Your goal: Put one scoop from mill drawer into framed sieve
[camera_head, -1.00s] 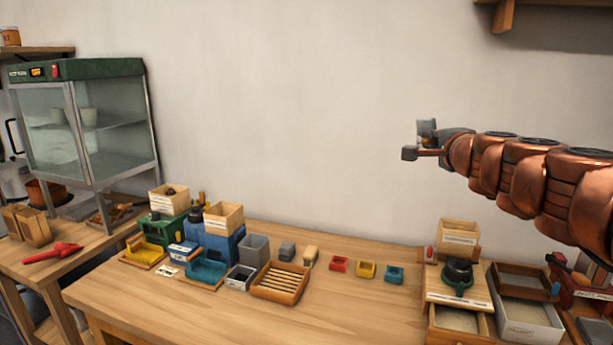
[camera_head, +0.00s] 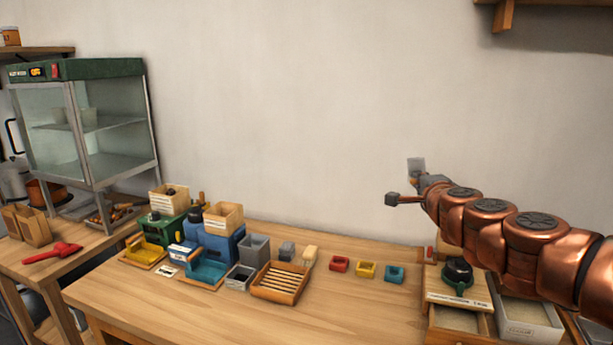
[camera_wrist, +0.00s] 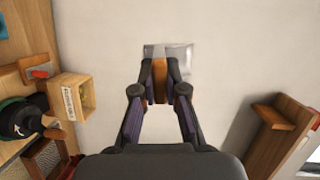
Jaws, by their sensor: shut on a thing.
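My gripper (camera_head: 412,186) is raised in front of the wall, above the right part of the table. In the wrist view my gripper (camera_wrist: 160,78) is shut on the brown handle of a grey metal scoop (camera_wrist: 180,55). The scoop also shows in the head view (camera_head: 416,166); I cannot tell whether it holds anything. The mill (camera_head: 458,275) with its black and green knob stands below on the right, its drawer (camera_head: 446,335) at the front holding pale stuff. A wooden frame with dark mesh, seemingly the framed sieve (camera_wrist: 45,158), is at the wrist view's lower left; my arm hides it in the head view.
A white bin (camera_head: 530,322) is beside the mill. Red, yellow and blue small trays (camera_head: 366,269) lie in a row. A slatted wooden tray (camera_head: 281,283) and blue and green machines stand left. A wooden shelf (camera_head: 545,15) is high on the right. The table's front middle is clear.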

